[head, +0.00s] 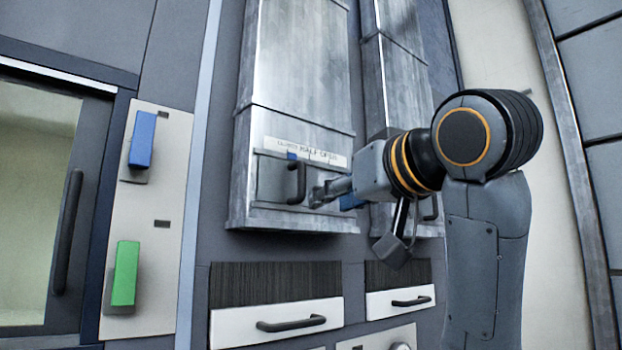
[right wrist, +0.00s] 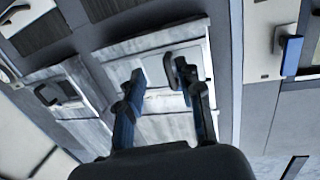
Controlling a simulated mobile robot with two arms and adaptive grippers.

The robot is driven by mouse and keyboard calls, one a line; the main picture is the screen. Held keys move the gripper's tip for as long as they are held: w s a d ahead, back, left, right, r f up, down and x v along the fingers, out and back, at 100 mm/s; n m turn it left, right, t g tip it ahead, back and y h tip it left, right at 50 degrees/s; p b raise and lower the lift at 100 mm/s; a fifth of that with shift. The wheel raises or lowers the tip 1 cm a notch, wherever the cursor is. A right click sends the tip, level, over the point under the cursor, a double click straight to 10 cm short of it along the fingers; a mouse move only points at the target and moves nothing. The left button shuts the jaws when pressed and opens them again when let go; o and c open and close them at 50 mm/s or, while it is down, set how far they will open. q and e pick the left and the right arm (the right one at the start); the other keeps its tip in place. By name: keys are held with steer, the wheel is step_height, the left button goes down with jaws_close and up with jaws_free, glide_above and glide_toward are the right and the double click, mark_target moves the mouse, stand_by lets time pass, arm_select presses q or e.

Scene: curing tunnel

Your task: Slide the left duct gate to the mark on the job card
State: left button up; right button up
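The left duct gate (head: 270,178) is a grey plate at the foot of the left metal duct, with a dark upright handle (head: 297,182). A white scale strip (head: 318,153) with small, hard-to-read lettering lies above it. No job card is recognisable. My left gripper is not in view.
A second duct (head: 400,70) stands to the right, partly behind my right arm. Drawers (head: 275,325) with dark handles lie below. A panel at left has a blue switch (head: 142,140) and a green switch (head: 124,272), next to a glazed door (head: 35,190).

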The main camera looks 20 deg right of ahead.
glide_toward(304, 180)
steer(key=shift+t, duration=0.4)
steer(key=w+p, duration=0.4)
steer(key=w, duration=0.1)
steer(key=w+a+p, duration=0.1)
steer(key=w+p, duration=0.2)
steer(key=shift+a+f, duration=0.1)
steer(key=shift+f, duration=0.05)
steer(key=shift+w+a+f, duration=0.1)
steer(key=shift+w+f, duration=0.05)
steer(key=shift+w, duration=0.45)
steer(key=shift+s, duration=0.1)
jaws_close()
